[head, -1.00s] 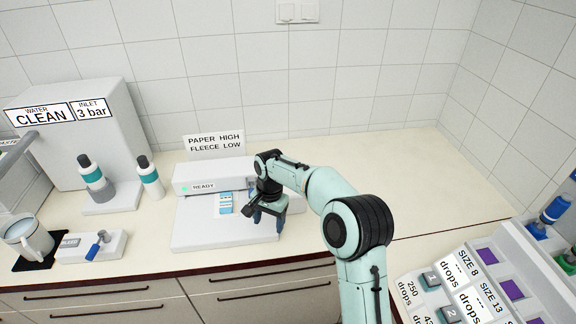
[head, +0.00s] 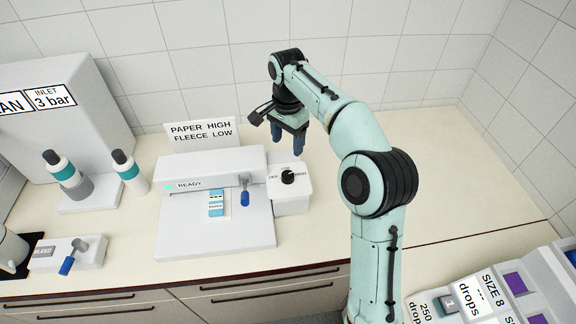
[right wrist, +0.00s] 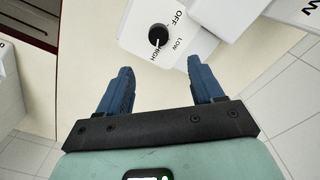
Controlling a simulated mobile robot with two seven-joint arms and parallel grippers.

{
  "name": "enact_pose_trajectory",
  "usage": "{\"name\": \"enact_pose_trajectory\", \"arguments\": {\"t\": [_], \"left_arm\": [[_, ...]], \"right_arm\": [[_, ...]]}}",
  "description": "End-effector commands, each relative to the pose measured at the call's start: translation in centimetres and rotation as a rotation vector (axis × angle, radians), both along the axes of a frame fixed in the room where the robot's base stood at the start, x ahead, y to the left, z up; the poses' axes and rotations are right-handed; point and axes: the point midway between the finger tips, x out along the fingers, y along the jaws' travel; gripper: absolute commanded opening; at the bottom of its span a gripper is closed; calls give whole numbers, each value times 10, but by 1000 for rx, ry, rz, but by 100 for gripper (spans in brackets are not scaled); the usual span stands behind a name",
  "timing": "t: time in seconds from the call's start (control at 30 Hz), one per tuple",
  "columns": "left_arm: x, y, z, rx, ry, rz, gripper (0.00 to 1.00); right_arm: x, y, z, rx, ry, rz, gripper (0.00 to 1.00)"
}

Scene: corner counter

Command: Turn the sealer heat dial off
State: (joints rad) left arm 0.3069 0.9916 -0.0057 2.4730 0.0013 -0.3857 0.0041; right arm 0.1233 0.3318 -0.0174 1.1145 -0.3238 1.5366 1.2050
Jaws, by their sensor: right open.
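The heat dial (head: 288,176) is a black round knob on a small white box (head: 291,202) at the right end of the sealer (head: 213,240). Its labels read OFF at left, LOW at top and HIGH at right. In the right wrist view the dial (right wrist: 158,35) shows a white mark that seems to point toward HIGH. My right gripper (head: 288,147) is open and empty, with dark blue fingers pointing down, above and behind the dial. In the right wrist view the dial lies beyond the fingertips (right wrist: 160,66), not between them. My left gripper is out of view.
A blue-handled lever (head: 244,197) stands just left of the dial box. A paper sign (head: 201,134) stands behind the sealer, which shows a READY light. Bottles (head: 130,172) are at left; a dispenser with labelled buttons (head: 447,302) is at lower right. Counter right of the dial is clear.

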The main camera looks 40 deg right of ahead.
Motion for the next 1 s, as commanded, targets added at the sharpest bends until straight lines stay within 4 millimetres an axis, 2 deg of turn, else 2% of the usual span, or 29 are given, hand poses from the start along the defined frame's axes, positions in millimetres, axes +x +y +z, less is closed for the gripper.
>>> {"name": "enact_pose_trajectory", "arguments": {"t": [0.4, 0.6, 0.8, 1.0], "left_arm": [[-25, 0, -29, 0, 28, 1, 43], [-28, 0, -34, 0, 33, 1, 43], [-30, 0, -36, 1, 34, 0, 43], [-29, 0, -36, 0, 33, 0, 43]], "right_arm": [[-2, 0, -87, 1, 7, 1, 66], [-1, 0, -116, 0, 5, 2, 66], [0, 0, -128, 0, 2, 2, 66], [0, 0, -129, 1, 2, 2, 66]]}}
